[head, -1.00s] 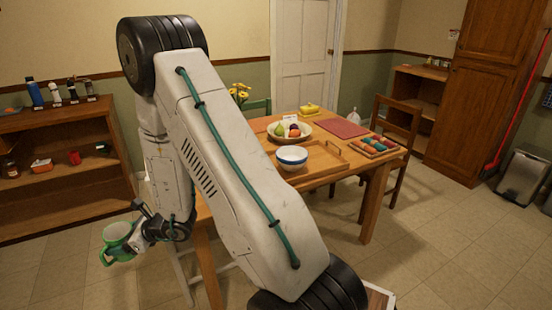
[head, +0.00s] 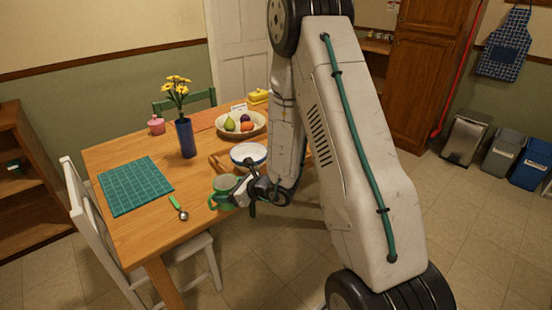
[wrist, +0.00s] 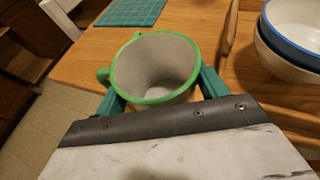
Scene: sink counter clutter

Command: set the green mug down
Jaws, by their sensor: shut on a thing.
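The green mug (head: 222,191) has a pale grey inside and a bright green rim, and it looks empty. It also shows in the wrist view (wrist: 158,68), with its handle to the left. My gripper (head: 236,193) is shut on the mug, one green finger on each side of it in the wrist view (wrist: 160,88). The mug is close to the front edge of the wooden table (head: 140,210). I cannot tell its exact height above the tabletop.
A green mat (head: 135,185) and a green-handled scoop (head: 179,208) lie left of the mug. A blue vase (head: 186,138) with yellow flowers stands behind. A white bowl with a blue rim (head: 248,154) is close on the right. Bare wood lies between scoop and vase. A white chair (head: 90,220) stands at left.

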